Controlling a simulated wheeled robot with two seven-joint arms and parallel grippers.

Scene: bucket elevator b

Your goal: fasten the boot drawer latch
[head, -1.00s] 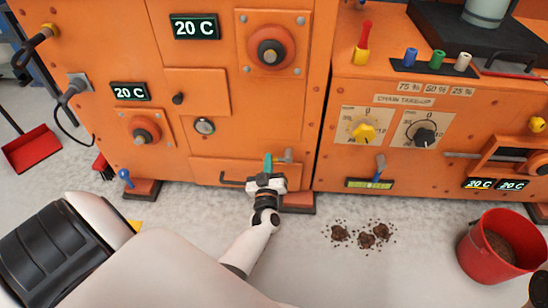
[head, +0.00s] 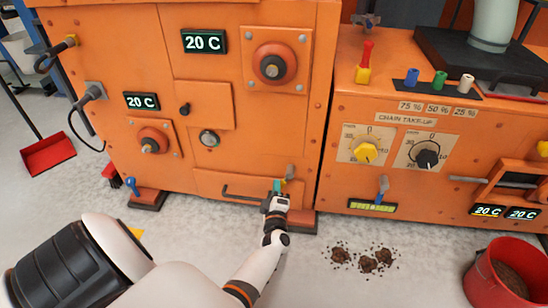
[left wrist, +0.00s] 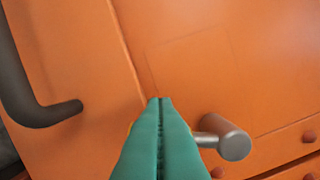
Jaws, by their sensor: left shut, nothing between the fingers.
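The boot drawer (head: 215,184) is the low orange panel at the foot of the left cabinet, with a dark bar handle (head: 238,194); it looks flush with the cabinet. A small grey latch (head: 290,172) sits near the drawer's right end. In the left wrist view a grey rod with a round end (left wrist: 232,142) stands just right of my fingers; its inner end is hidden behind them. My left gripper (head: 277,186) is shut and empty, its teal fingertips (left wrist: 160,100) close to the latch; I cannot tell whether they touch it. My right gripper is not in view.
Brown spilled heaps (head: 367,263) lie on the floor to the right, near a red bucket (head: 490,280). The right cabinet (head: 335,180) stands close beside the drawer. The floor before the drawer is otherwise open.

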